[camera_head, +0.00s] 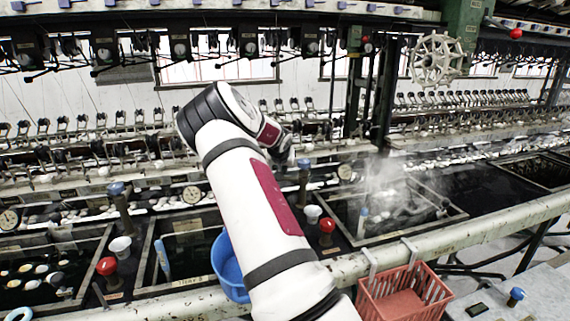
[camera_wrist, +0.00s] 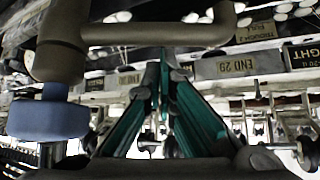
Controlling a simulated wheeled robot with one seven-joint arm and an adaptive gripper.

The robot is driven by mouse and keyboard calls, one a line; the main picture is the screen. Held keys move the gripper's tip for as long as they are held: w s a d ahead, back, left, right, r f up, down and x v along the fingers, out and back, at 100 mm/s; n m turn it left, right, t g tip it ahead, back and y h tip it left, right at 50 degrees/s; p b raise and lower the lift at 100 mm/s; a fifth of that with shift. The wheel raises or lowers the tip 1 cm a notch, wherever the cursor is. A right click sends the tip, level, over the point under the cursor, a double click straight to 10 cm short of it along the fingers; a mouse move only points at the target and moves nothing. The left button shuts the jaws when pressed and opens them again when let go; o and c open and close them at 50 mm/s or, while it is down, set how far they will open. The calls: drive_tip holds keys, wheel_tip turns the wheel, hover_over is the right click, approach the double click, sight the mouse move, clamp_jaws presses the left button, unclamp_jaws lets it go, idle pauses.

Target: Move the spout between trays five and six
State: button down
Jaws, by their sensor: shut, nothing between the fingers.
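In the wrist view my gripper (camera_wrist: 163,72) is shut and empty, its green fingers meeting at the tips. A dark pipe (camera_wrist: 160,34), which looks like the spout, crosses just above the fingertips in the picture. It joins a thick dark post at the left with a blue knob (camera_wrist: 48,120); the fingers are not around it. In the head view a dark post with a blue cap (camera_head: 304,174) stands just right of my wrist, between a left tray (camera_head: 150,250) and a steaming right tray (camera_head: 440,222). My fingers are hidden there.
Red knobs (camera_head: 327,226) and white cups (camera_head: 312,213) stand beside the trays. A blue basin (camera_head: 226,268) is partly behind my arm. A red basket (camera_head: 402,295) hangs on the front rail (camera_head: 470,232). Another blue-capped post (camera_head: 122,205) stands at the left. Reeling machinery fills the back.

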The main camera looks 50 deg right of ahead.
drive_tip(key=shift+s+a, duration=0.2)
drive_tip(key=shift+s+f, duration=0.15)
idle(0.3)
drive_tip(key=n+b, duration=0.1)
drive_tip(key=b, duration=0.1)
drive_tip(key=a+n+t+y+b, duration=0.1)
drive_tip(key=shift+s+f+b, duration=0.1)
drive_tip(key=shift+s+b, duration=0.05)
drive_tip(key=shift+b, duration=0.25)
drive_tip(key=shift+s+a+n+t+y+b, duration=0.4)
drive_tip(key=shift+n+b, duration=0.35)
drive_tip(key=shift+b, duration=1.25)
drive_tip(key=shift+s+a+n+t+y+b, duration=0.25)
drive_tip(key=shift+a+n+y+b, duration=0.35)
drive_tip(key=shift+b, duration=1.4)
drive_tip(key=shift+d+r, duration=0.2)
